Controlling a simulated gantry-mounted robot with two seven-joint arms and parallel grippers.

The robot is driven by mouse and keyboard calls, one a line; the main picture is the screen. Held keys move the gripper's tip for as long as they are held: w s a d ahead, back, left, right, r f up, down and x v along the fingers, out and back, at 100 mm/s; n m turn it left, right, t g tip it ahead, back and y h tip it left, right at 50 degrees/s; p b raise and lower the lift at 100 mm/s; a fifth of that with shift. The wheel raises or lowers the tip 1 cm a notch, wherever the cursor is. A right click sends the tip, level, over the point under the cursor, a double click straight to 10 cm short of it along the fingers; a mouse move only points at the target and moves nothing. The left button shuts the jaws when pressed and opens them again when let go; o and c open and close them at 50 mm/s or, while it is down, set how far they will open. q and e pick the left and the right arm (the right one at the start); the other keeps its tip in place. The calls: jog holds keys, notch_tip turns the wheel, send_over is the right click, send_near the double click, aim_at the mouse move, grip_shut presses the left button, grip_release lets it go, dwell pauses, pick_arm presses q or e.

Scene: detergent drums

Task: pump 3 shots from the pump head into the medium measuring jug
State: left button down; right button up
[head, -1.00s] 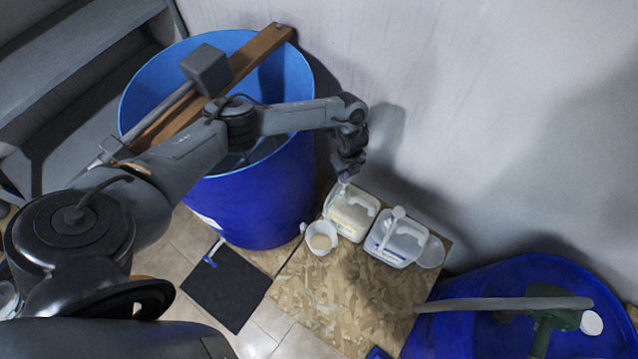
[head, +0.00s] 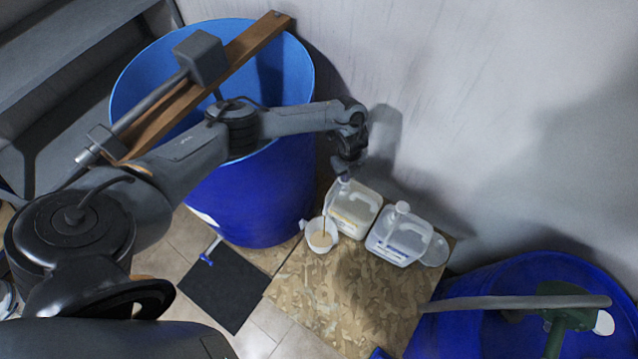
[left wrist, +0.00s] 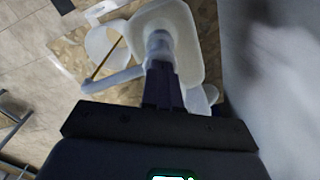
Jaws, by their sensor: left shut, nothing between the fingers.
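The white measuring jug (head: 318,240) stands on the chipboard in front of the left canister (head: 353,207) and holds a pale brownish liquid. It also shows in the left wrist view (left wrist: 97,40). My left gripper (left wrist: 163,88) is shut and empty, with its fingertips at the top of the pump head (left wrist: 160,45) on that canister. The spout (left wrist: 115,79) points toward the jug. A thin brown stream (left wrist: 101,62) runs from the spout down into the jug. In the head view my left gripper (head: 345,172) hides part of the pump head. My right gripper is not in view.
A second white canister (head: 399,238) with a white pump stands right of the first, with a clear vessel (head: 435,251) beside it. Large blue drums stand left (head: 250,200) and right (head: 480,285). The chipboard's front (head: 340,305) is clear.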

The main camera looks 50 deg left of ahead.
pick_arm(q)
jog(key=shift+f, duration=0.1)
jog(key=shift+r+p, duration=0.2)
jog(key=shift+p, duration=0.15)
notch_tip(320, 180, up, 5)
jog(key=p, duration=0.4)
jog(key=shift+p, duration=0.3)
jog(key=shift+r+p, duration=0.75)
jog(key=shift+r, duration=0.1)
notch_tip(320, 180, up, 4)
jog(key=p, duration=0.4)
jog(key=shift+r, duration=0.15)
